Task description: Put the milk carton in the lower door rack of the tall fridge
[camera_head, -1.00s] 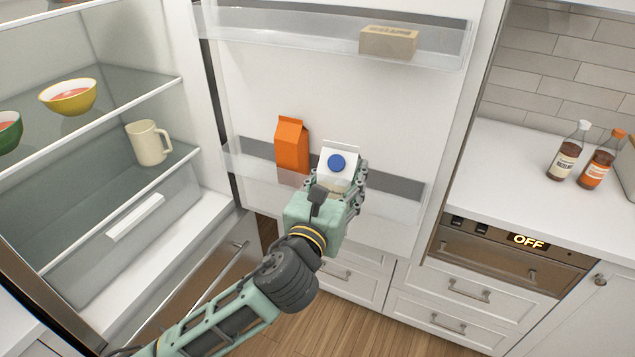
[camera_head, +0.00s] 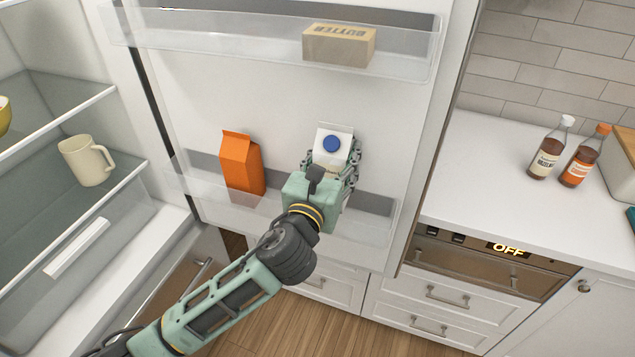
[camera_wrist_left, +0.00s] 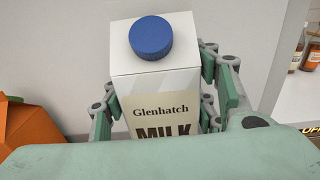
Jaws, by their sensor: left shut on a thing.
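The milk carton (camera_head: 334,134) is white with a blue cap and stands upright at the fridge door. My left gripper (camera_head: 331,165) is shut on it, with a finger on each side. The left wrist view shows the carton (camera_wrist_left: 155,85) close up between the fingers (camera_wrist_left: 168,110), its label facing me. The lower door rack (camera_head: 222,202) is a clear bin across the open door. The carton is over or in the right part of this rack; my gripper hides its base, so I cannot tell if it touches the rack floor. My right gripper is not in view.
An orange carton (camera_head: 241,164) stands in the lower rack, left of the milk. A butter box (camera_head: 339,44) sits in the upper door rack (camera_head: 270,35). A cream mug (camera_head: 87,160) is on a fridge shelf. Two syrup bottles (camera_head: 549,148) stand on the right counter.

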